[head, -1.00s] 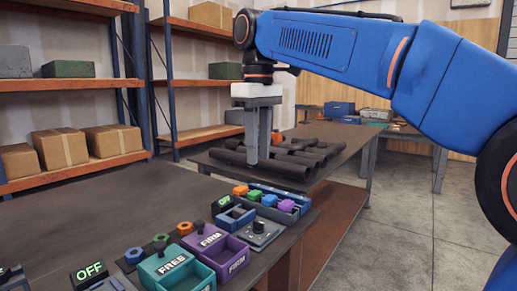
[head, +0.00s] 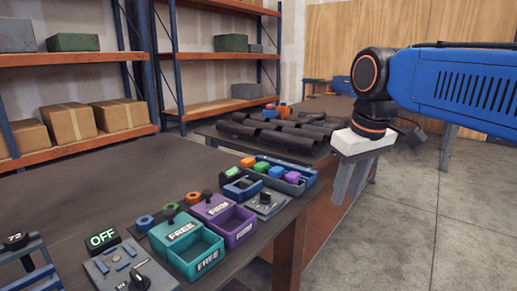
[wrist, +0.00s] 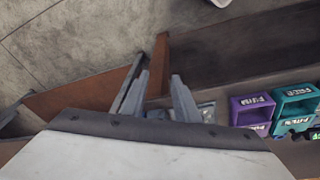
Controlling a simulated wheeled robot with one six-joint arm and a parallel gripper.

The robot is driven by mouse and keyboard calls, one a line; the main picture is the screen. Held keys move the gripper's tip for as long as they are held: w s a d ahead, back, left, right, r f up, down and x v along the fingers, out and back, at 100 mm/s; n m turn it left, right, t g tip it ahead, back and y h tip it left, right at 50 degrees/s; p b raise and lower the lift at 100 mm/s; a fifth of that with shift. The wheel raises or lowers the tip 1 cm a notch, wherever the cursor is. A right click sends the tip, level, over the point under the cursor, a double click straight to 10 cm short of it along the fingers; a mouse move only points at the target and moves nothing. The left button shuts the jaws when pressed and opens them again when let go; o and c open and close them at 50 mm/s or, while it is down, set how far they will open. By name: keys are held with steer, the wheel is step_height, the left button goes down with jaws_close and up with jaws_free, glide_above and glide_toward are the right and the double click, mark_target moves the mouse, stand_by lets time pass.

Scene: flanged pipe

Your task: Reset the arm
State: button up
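My blue arm (head: 455,85) reaches in from the right in the head view. My gripper (head: 346,198) hangs at its end, pointing down and slightly tilted, beyond the right edge of the near workbench (head: 130,185). In the wrist view my gripper (wrist: 160,77) shows two grey fingers apart with a gap between them. It is open and holds nothing. In the head view the fingers overlap, so the gap is hard to see there.
Teal bins (head: 186,247) and purple bins (head: 224,218) stand on the workbench, beside a small knob panel (head: 265,203) and an OFF sign (head: 102,238). Dark pipes (head: 265,135) lie on a table behind. Shelves with boxes (head: 120,114) stand at left. Floor at right is clear.

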steer(key=s+d+f+m, duration=0.1)
steer(key=s+d+f, duration=0.2)
steer(key=f, duration=0.3)
steer(key=s+d+f+m+t, duration=0.1)
steer(key=s+d+f+m, duration=0.1)
steer(key=s+f, duration=0.3)
steer(key=s+d+f+m+t, duration=0.1)
steer(key=s+d+f, duration=0.3)
steer(key=f, duration=0.5)
steer(key=shift+s+d+m+h, duration=0.3)
steer(key=shift+s+m, duration=0.05)
steer(key=shift+m, duration=0.15)
steer(key=shift+r, duration=0.1)
